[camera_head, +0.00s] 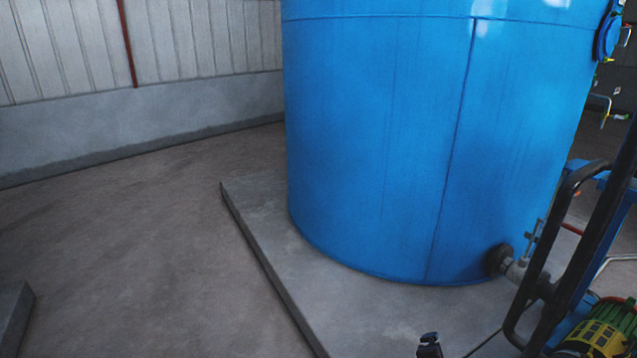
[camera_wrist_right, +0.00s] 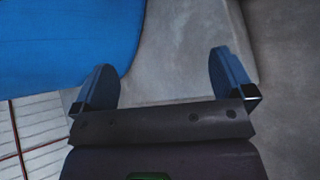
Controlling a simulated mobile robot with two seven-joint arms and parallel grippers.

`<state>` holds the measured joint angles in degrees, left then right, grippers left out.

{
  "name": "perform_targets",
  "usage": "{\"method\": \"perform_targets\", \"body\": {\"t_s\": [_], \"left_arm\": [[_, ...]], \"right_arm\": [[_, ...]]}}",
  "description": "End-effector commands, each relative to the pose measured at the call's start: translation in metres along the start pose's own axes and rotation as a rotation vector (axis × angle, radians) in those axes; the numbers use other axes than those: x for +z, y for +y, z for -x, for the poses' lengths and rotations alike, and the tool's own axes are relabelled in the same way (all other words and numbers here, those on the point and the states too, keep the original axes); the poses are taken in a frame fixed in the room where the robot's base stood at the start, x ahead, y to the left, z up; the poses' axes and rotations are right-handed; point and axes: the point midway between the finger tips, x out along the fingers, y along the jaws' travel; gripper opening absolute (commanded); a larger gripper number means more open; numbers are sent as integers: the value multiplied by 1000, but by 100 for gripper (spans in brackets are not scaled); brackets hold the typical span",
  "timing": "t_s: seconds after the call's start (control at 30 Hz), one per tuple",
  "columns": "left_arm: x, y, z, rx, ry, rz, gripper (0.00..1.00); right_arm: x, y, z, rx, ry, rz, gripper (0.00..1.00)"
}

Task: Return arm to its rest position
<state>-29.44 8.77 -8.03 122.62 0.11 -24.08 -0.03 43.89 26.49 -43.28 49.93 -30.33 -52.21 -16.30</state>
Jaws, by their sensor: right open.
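My right gripper (camera_wrist_right: 165,85) shows in the right wrist view. Its two blue-grey fingers stand wide apart, with nothing between them. Behind the fingers is the grey concrete plinth or floor, and the blue tank fills the upper left of that view. In the head view a small dark piece (camera_head: 429,345) shows at the bottom edge; I cannot tell whether it belongs to my arm. My left gripper shows in neither view.
A large blue tank (camera_head: 400,140) stands on a low concrete plinth (camera_head: 262,225). A valve (camera_head: 508,262) juts from its base. A black tubular frame (camera_head: 560,230) and a yellow-green motor (camera_head: 600,338) are at the right. The floor (camera_head: 130,240) at left is mostly clear.

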Motion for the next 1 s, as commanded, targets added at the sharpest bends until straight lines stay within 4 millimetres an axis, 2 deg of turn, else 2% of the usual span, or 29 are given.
{"method": "perform_targets", "body": {"t_s": [0.03,0.17,0.2,0.33,0.43,0.57,0.67,0.87,1.0], "left_arm": [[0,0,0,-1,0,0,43],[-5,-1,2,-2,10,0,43],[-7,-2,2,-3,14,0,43],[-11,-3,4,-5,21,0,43],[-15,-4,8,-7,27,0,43],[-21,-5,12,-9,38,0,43],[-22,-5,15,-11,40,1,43],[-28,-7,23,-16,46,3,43],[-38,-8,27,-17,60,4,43]], "right_arm": [[-19,7,15,-2,76,-76,100],[-60,18,62,-29,284,-299,100],[-70,21,80,-42,348,-374,100],[-89,28,137,-87,534,-614,100],[-88,33,179,-121,648,-792,100],[-73,36,224,-153,754,-997,100],[-53,37,253,-169,809,-1139,100],[-1,28,300,-180,853,-1376,100],[40,12,326,-180,834,-1500,100]]}}
